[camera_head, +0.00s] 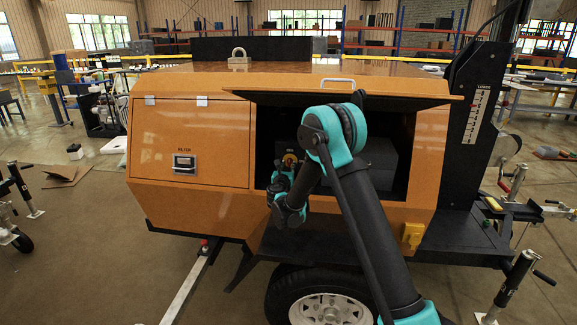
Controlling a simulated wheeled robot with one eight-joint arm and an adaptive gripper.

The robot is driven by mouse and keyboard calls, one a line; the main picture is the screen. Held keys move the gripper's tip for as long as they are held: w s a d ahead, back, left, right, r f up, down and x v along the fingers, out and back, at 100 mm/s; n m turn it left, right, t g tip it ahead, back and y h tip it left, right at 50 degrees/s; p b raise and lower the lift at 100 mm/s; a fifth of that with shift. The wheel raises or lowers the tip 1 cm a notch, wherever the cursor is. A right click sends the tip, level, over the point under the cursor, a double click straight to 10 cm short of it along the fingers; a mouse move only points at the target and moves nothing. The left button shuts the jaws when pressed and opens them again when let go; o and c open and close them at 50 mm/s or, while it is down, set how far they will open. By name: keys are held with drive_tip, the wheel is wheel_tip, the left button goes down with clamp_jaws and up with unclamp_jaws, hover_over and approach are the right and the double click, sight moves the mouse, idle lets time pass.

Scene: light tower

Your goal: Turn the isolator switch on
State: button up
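The orange light tower trailer (330,85) stands in front of me with its side hatch (410,97) raised. Inside the dark opening, a small round yellow and red part, which looks like the isolator switch (290,159), shows on a grey panel. My gripper (280,177) is at the left side of the opening, just below and left of this part in the picture. Whether it touches the part cannot be told. Its fingers are small and dark here, so I cannot see whether they are open or shut. The switch's setting is too small to read.
A closed orange door with a latch (184,163) is left of the opening. A grey box (377,160) sits inside behind my arm. The wheel (330,305) and fender are below. The black mast (480,110) rises at the right. Floor at the left is mostly free.

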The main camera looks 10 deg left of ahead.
drive_tip(key=shift+w, duration=0.6)
clamp_jaws()
